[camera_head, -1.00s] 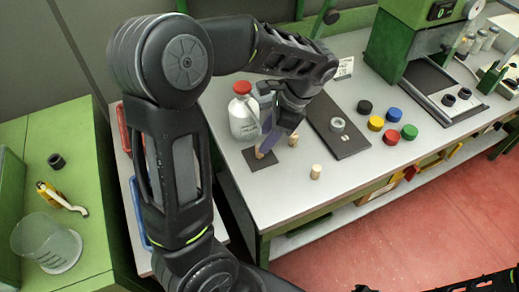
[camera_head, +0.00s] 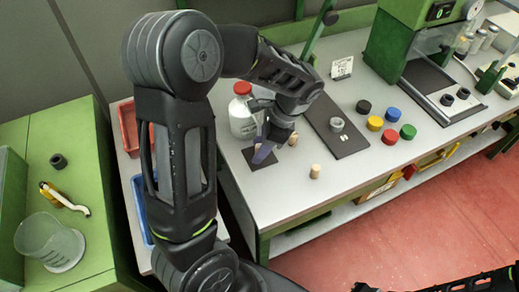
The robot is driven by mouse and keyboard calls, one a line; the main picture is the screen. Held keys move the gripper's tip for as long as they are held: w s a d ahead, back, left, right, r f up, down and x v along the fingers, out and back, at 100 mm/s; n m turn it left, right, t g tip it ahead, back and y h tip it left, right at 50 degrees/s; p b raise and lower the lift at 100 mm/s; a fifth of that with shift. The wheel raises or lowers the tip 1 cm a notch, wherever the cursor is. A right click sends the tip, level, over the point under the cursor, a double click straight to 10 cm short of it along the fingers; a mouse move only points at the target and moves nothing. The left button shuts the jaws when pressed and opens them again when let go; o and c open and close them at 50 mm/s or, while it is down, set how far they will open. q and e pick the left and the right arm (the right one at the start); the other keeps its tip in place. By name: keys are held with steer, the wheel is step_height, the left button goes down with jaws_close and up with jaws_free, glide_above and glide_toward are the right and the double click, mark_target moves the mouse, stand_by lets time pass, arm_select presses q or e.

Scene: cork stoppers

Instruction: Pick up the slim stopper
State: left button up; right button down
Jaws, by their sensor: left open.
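Several small cork stoppers stand on the grey bench top. One cork (camera_head: 315,171) stands in the open near the front edge. Another cork (camera_head: 293,139) stands just right of my left gripper (camera_head: 264,153). A bit of light cork colour shows at the left side of the purple fingers, over a dark square mat (camera_head: 260,172), mostly hidden by them. My left gripper points down over this mat and is open. Whether a cork is between its fingers I cannot tell. Which cork is the slim one is not clear.
A white bottle with a red cap (camera_head: 242,112) stands close behind my left gripper. A dark tray (camera_head: 345,143) with a grey ring lies to the right. Coloured caps (camera_head: 375,123) stand beyond it. The bench front right of the front cork is clear.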

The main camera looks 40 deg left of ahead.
arm_select(q)
jaws_close()
stand_by(0.6)
